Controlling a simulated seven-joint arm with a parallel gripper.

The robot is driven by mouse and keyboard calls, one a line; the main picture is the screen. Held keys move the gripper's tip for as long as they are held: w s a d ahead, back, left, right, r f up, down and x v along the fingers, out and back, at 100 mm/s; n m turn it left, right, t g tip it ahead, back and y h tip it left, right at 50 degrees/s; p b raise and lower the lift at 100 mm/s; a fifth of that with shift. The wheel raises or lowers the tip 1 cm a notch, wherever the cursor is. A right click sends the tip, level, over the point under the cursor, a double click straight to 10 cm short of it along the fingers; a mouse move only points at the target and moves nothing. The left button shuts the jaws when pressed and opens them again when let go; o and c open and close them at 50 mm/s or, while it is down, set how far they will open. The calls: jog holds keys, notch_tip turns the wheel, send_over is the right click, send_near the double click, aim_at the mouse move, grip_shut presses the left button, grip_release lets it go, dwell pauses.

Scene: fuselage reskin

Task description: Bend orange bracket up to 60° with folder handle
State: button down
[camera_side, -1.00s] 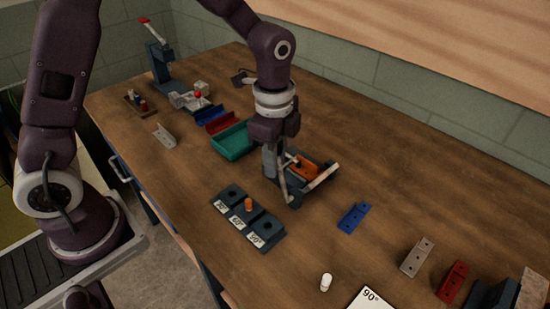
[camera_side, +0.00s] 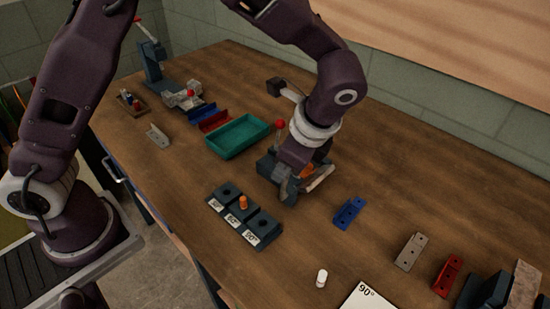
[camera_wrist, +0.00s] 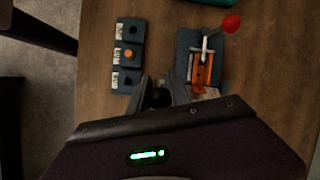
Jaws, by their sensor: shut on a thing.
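The folder (camera_side: 268,163) stands on the bench, with a dark base and a red-knobbed lever (camera_side: 280,124). The orange bracket (camera_wrist: 203,72) lies in the folder under a light clamp bar in the wrist view. In the side view only a bit of its orange (camera_side: 307,173) shows behind my wrist. My gripper (camera_wrist: 164,92) is at the front-left of the folder, tilted, and shut on the dark folder handle (camera_wrist: 159,98). My wrist and fingers hide much of the handle, and the bracket's bend angle cannot be read.
A stop block (camera_side: 230,227) with an orange peg (camera_side: 243,202) in its middle hole is close to the folder's left. A green tray (camera_side: 238,150) lies behind. A blue bracket (camera_side: 349,212), grey bracket (camera_side: 411,251) and red bracket (camera_side: 448,276) lie to the right.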

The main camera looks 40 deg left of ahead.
jog(key=d+f+y, duration=0.2)
jog(key=d, duration=0.4)
jog(key=shift+d+f+y, duration=0.25)
jog(key=shift+f+y, duration=0.05)
jog(key=shift+y, duration=0.1)
dwell(0.4)
jog(key=shift+s+f, duration=0.1)
dwell(1.4)
jog(key=c, duration=1.2)
grip_release()
jog(key=shift+c, duration=0.2)
jog(key=shift+o, duration=0.3)
